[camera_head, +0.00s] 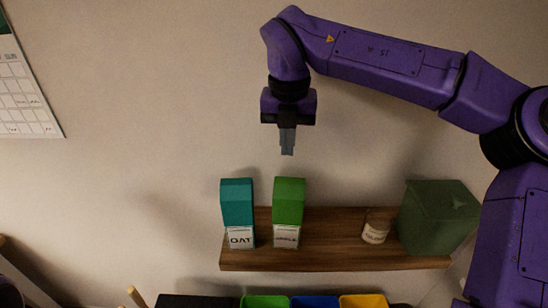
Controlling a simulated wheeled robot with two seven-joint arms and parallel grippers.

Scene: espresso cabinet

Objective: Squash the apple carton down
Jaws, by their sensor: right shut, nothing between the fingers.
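The apple carton (289,203) is green with a white label at its lower front. It stands upright on a brown wooden shelf (335,258), and no crushing shows on it. My right gripper (287,151) is shut and empty, pointing down. In the picture it is just above the apple carton's top, with a gap between them. My left gripper is not in view.
A teal oat carton (237,205) stands close to the left of the apple carton. A small labelled jar (376,228) and a dark green box (437,220) are on the shelf's right. Green (264,301), blue (314,301) and yellow (363,301) bins sit below.

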